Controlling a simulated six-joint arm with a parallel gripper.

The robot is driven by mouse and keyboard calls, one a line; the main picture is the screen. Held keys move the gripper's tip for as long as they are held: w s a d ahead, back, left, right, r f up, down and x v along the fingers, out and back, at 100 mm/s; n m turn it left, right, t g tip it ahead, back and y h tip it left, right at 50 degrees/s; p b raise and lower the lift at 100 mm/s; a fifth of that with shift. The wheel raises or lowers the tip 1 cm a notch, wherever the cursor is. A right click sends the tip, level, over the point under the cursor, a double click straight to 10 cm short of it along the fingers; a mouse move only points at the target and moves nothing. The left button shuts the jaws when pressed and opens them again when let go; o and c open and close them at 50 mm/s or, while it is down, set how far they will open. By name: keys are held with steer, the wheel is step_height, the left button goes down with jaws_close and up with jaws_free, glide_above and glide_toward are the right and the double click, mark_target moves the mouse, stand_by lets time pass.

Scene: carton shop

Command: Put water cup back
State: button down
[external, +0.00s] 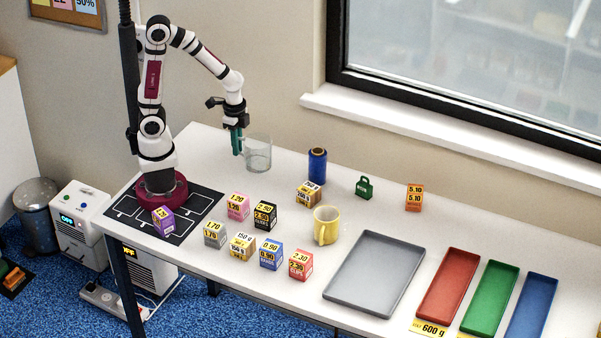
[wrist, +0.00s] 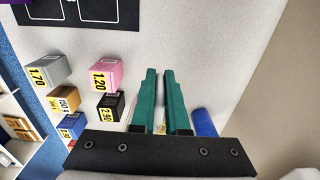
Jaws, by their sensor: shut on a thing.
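A clear glass water cup (external: 258,155) with a handle is upright at the back left of the white table. My gripper (external: 237,151) points down at the cup's left side, at its handle. Its green fingers (wrist: 160,74) are close together in the wrist view and shut on the cup. The cup is see-through and hardly shows between and beside the fingers there. Whether its base touches the table is hard to tell.
A blue spool (external: 317,167) stands right of the cup. Several small priced cartons, a yellow mug (external: 326,225) and a grey tray (external: 374,274) are farther forward. A black marked mat (external: 196,209) lies by my base. The table around the cup is clear.

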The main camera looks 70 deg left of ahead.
steer(key=w+a+f, duration=0.1)
steer(key=a+f, duration=0.1)
steer(key=a, duration=0.1)
steer(key=w+a+f, duration=0.1)
steer(key=a+f, duration=0.1)
steer(key=a, duration=0.2)
steer(key=w+a+f, duration=0.1)
steer(key=a+f, duration=0.1)
steer(key=a, duration=0.1)
steer(key=shift+w+a+f, duration=0.1)
steer(key=shift+a+f, duration=0.35)
steer(key=shift+f, duration=2)
steer(key=shift+f, duration=0.1)
steer(key=c, duration=0.9)
jaws_free()
step_height(320, 180, up, 13)
steer(key=s+d+r+n, duration=0.1)
steer(key=s+r, duration=0.1)
steer(key=s, duration=0.3)
steer(key=s+d+r+n+y, duration=0.1)
steer(key=s+r, duration=0.1)
steer(key=s, duration=0.3)
steer(key=s+d+r+n+y, duration=0.1)
steer(key=s+r, duration=0.1)
steer(key=s, duration=0.3)
steer(key=shift+d+r, duration=0.1)
steer(key=shift+d, duration=0.2)
